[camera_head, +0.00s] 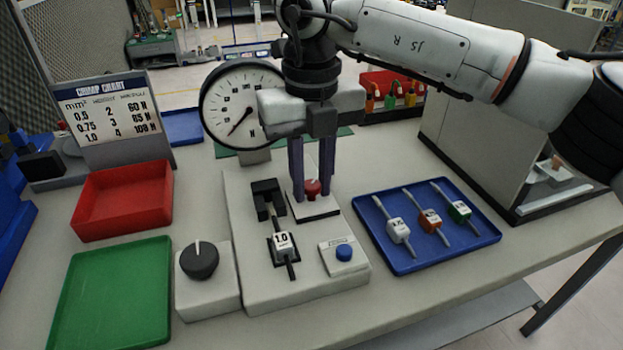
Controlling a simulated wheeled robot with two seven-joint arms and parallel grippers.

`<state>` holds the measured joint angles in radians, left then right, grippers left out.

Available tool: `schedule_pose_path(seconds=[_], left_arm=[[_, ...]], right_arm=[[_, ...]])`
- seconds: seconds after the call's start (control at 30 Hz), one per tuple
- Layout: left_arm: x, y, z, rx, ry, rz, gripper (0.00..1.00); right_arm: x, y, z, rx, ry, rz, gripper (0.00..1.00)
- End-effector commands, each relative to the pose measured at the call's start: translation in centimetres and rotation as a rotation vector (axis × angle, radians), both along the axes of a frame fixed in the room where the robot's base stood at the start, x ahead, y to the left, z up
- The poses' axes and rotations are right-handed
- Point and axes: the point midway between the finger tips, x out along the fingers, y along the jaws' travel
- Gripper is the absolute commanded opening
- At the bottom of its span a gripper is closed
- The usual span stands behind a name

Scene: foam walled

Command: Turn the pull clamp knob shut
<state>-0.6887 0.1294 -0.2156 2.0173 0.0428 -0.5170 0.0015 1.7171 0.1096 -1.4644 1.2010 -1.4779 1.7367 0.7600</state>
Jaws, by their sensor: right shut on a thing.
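The red clamp knob (313,188) sits on a small white block with a dark edge (316,207), at the back right of the pale test fixture (240,215). My right gripper (312,194) reaches down from above, its two dark purple fingers shut on the knob from left and right. The fingers hide the knob's sides, and its turn angle cannot be told. A piece labelled 1.0 (283,243) lies in the black holder left of the knob. My left gripper is not in view.
A round gauge (239,97) stands behind the fixture. A blue tray (378,257) with labelled pieces lies right; red (122,203) and green (110,300) trays lie left. A grey panel (470,150) rises at the right.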

Motion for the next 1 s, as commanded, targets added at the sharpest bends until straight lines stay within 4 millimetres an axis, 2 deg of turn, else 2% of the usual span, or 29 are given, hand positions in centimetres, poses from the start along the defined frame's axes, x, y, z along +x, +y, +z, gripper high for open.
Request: schedule_pose_path(seconds=[0.63,0.67,0.73,1.0], left_arm=[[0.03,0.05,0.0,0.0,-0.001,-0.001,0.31],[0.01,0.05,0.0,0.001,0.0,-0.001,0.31],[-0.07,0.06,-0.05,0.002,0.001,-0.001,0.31],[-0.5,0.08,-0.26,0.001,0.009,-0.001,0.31]], right_arm=[[0.0,-0.04,0.03,-0.001,0.001,-0.05,0.0],[0.0,-0.04,0.03,-0.001,0.001,-0.05,0.26],[0.0,-0.04,0.03,-0.001,0.001,-0.05,0.38],[0.01,-0.02,0.05,0.0,0.0,-0.049,0.4]])
